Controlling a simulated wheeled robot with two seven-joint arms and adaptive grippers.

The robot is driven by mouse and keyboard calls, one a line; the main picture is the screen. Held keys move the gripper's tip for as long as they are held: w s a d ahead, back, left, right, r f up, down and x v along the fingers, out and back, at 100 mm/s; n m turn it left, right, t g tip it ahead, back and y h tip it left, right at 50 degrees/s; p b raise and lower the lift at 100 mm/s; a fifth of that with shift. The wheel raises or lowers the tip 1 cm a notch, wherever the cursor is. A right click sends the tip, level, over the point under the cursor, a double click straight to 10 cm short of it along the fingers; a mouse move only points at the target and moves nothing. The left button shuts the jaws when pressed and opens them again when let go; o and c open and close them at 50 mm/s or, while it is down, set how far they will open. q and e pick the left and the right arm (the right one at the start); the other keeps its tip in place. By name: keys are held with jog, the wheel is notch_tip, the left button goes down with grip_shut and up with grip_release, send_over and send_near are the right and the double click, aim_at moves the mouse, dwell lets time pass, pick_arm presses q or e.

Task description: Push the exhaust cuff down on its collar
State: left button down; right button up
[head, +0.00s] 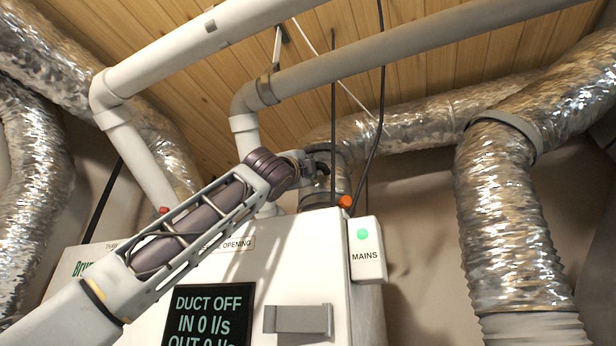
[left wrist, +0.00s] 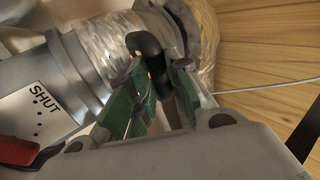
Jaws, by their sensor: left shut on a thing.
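My left gripper (head: 318,166) reaches up from the left to the duct behind the white unit's top. In the left wrist view its green-padded fingers (left wrist: 155,78) are closed around a black grip (left wrist: 144,44). The grip stands in front of the exhaust duct's silver section, near a dark grey ring (left wrist: 183,28) that looks like the cuff. A grey collar (left wrist: 72,72) with a SHUT plate (left wrist: 45,108) lies to the left in that view. In the head view the gripper hides much of the cuff, so its seating cannot be told. My right gripper is out of view.
The white unit (head: 290,262) has a display (head: 209,313) reading DUCT OFF, IN 0 l/s, OUT 0 l/s. A MAINS box (head: 366,251) shows a green light. Black cables (head: 381,110) hang near the gripper. A red lever (left wrist: 15,150) sits by the SHUT plate.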

pick_arm(q)
jog(key=shift+w+d+f+b, duration=0.1)
jog(key=shift+d+f+b, duration=0.1)
jog(key=shift+f+b, duration=0.7)
jog(key=shift+w+d+f+b, duration=0.15)
jog(key=shift+f+b, duration=0.3)
jog(key=shift+f, duration=0.85)
jog(key=shift+s, duration=0.1)
jog(key=c, duration=1.6)
grip_release()
jog(key=shift+o, duration=1.1)
jog(key=shift+s+a, duration=0.2)
jog(key=shift+o, duration=0.3)
jog(key=shift+d+r, duration=0.1)
jog(key=shift+r, duration=0.05)
jog(key=s+a+f, duration=0.1)
jog(key=s+a, duration=0.1)
jog(key=s, duration=0.4)
jog(key=s+a, duration=0.3)
jog(key=s, duration=0.4)
jog(key=shift+s+a+f, duration=0.15)
jog(key=shift+a+f, duration=0.1)
jog(key=shift+f, duration=0.1)
